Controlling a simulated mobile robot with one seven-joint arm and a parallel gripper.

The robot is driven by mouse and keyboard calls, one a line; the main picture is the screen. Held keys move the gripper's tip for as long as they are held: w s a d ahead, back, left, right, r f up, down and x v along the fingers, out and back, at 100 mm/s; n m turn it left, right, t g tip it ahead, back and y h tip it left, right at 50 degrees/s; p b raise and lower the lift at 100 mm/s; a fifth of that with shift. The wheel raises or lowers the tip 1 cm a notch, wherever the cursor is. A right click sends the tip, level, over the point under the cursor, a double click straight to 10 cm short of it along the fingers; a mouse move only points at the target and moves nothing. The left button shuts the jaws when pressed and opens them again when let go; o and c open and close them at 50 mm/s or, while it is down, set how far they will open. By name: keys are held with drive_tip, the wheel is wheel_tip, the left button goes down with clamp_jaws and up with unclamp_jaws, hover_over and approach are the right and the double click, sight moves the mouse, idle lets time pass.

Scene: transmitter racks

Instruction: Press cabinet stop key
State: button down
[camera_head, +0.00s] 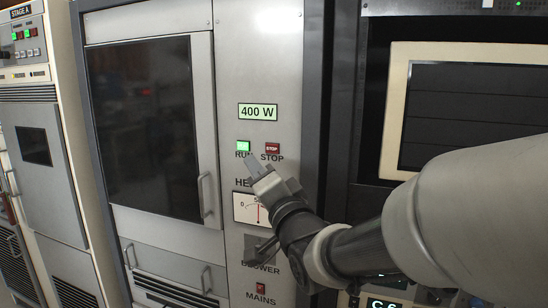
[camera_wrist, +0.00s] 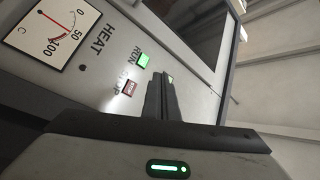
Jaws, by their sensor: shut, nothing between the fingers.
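The red STOP key (camera_head: 272,148) sits on the cabinet's light metal panel, to the right of the lit green RUN key (camera_head: 243,146). My gripper (camera_head: 252,162) is shut and empty, its fingertips just below the two keys in the head view. In the wrist view the shut fingers (camera_wrist: 161,80) point toward the panel, beside the green RUN key (camera_wrist: 142,60). The red STOP key (camera_wrist: 130,88) shows there to the left of the fingers, a bright spot of light near it. I see no contact between the fingers and either key.
A "400 W" display (camera_head: 257,112) is above the keys. The HEAT meter (camera_head: 250,208) and a BLOWER switch (camera_head: 258,248) are below. A dark-windowed door with a handle (camera_head: 206,195) is at left, a framed dark screen (camera_head: 470,115) at right.

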idle(0.3)
drive_tip(key=p, duration=0.1)
approach(272, 149)
drive_tip(key=shift+w+a+r, duration=0.3)
drive_tip(key=shift+w+a, duration=0.4)
drive_tip(key=shift+a, duration=0.05)
drive_tip(key=shift+w+a+r, duration=0.3)
drive_tip(key=shift+w+a, duration=0.35)
drive_tip(key=shift+a, duration=0.05)
drive_tip(key=shift+w+a+r, duration=0.3)
drive_tip(key=shift+w+a, duration=0.4)
drive_tip(key=shift+a, duration=0.05)
drive_tip(key=shift+w, duration=0.1)
drive_tip(key=shift+w+d, duration=0.1)
drive_tip(key=shift+w, duration=0.2)
drive_tip(key=shift+w+d, duration=0.1)
drive_tip(key=shift+w, duration=0.2)
idle(0.8)
drive_tip(key=shift+s+b, duration=0.1)
drive_tip(key=shift+b, duration=0.2)
drive_tip(key=shift+s+b, duration=0.4)
drive_tip(key=shift+s, duration=0.25)
